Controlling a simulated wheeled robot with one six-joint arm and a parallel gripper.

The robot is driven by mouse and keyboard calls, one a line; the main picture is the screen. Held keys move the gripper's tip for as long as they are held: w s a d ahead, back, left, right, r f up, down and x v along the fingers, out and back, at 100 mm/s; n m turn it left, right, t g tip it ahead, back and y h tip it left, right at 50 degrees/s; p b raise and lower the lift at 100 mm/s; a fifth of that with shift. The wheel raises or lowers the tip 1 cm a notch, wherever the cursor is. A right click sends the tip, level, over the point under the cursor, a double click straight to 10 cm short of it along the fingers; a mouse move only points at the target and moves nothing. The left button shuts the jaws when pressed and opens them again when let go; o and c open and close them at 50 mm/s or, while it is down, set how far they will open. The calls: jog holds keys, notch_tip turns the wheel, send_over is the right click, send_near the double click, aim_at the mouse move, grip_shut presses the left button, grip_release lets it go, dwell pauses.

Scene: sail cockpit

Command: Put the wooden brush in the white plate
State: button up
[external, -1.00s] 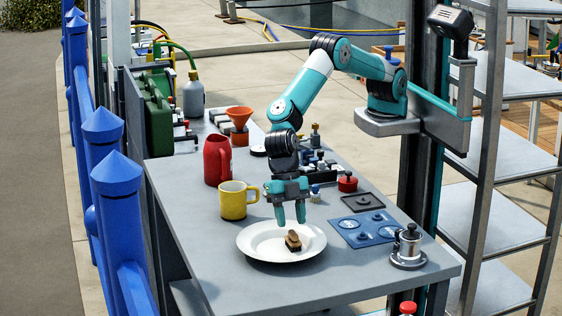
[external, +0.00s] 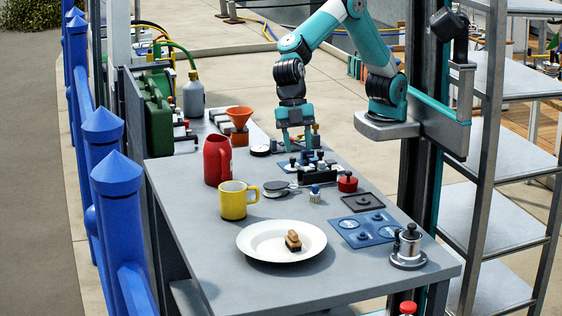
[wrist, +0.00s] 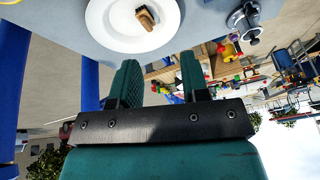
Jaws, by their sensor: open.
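The wooden brush (external: 293,240), small with a light brown top and a dark lower part, lies in the white plate (external: 256,251), right of its middle. In the wrist view the brush (wrist: 146,17) also rests inside the plate (wrist: 104,37) at the top of the picture. My gripper (external: 298,149) is open and empty, raised above the far part of the table behind the plate. In the wrist view its two teal fingers (wrist: 160,88) stand apart with nothing between them.
A yellow mug (external: 233,203) and a red jug (external: 216,160) stand behind the plate. Small knobs and a red-topped part (external: 347,182) sit behind. The table front left is clear.

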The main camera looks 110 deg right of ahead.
jog(key=s+d+r+m, duration=0.2)
jog(key=s+d+m, duration=0.2)
jog(key=s+d, duration=0.3)
jog(key=s+d+r+m, duration=0.3)
jog(key=s+d, duration=0.5)
jog(key=s, duration=0.8)
jog(key=shift+s+m, duration=0.25)
jog(key=shift+m, duration=0.15)
